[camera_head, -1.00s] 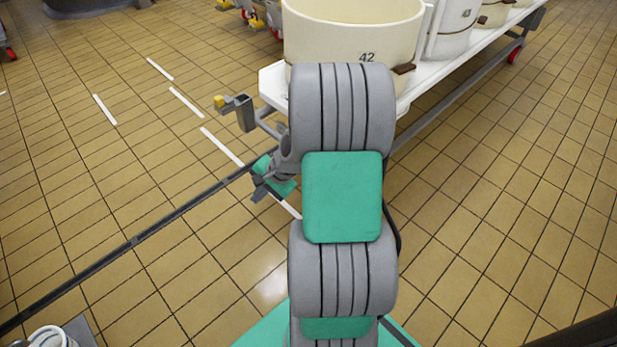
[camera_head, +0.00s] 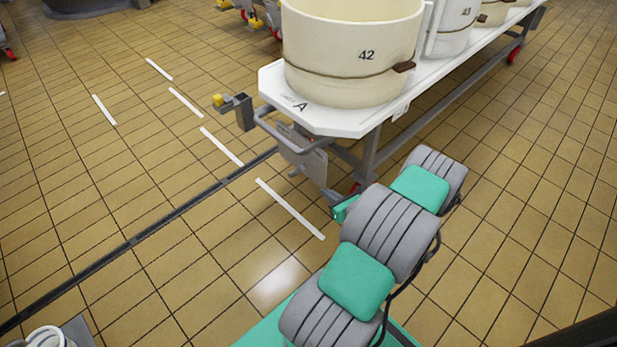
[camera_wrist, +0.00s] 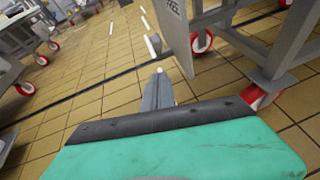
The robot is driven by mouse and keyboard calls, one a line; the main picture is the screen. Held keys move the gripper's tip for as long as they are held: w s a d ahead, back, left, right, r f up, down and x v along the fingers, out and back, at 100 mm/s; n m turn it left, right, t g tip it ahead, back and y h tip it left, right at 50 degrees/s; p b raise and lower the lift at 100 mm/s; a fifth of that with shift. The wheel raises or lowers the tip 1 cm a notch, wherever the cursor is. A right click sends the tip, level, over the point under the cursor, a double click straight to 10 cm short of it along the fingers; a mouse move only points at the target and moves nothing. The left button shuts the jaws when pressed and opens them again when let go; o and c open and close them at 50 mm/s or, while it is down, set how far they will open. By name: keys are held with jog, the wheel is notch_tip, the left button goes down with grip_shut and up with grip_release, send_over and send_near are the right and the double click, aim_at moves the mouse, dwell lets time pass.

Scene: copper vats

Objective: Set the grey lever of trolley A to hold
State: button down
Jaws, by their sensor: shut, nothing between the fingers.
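Trolley A has a white top (camera_head: 350,122) marked "A" in the head view. A grey plate (camera_head: 301,158) hangs under its near end, with a small grey piece below its lower edge. I cannot tell for certain whether that piece is the grey lever, or read its setting. In the wrist view, a grey plate (camera_wrist: 179,38) with a printed label hangs ahead. A small grey part (camera_wrist: 154,45) shows just left of it. My gripper (camera_wrist: 160,74) is shut and empty, below and short of the plate. In the head view my arm partly hides it.
A cream vat (camera_head: 345,65) marked 42 stands on the trolley. A yellow-tipped bracket (camera_head: 240,108) and a curved handle stick out at its near end. Red wheels (camera_wrist: 262,97) stand close to my gripper's right. A dark floor channel (camera_head: 150,230) crosses the open tiles at left.

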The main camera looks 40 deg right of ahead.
jog(key=b, duration=0.3)
send_near(297, 171)
notch_tip(297, 171, down, 3)
jog(key=w, duration=0.1)
jog(key=w+d+r+b, duration=0.1)
jog(key=w, duration=0.1)
jog(key=shift+w+d+r, duration=0.1)
jog(key=shift+d+r, duration=0.15)
jog(key=shift+r, duration=0.1)
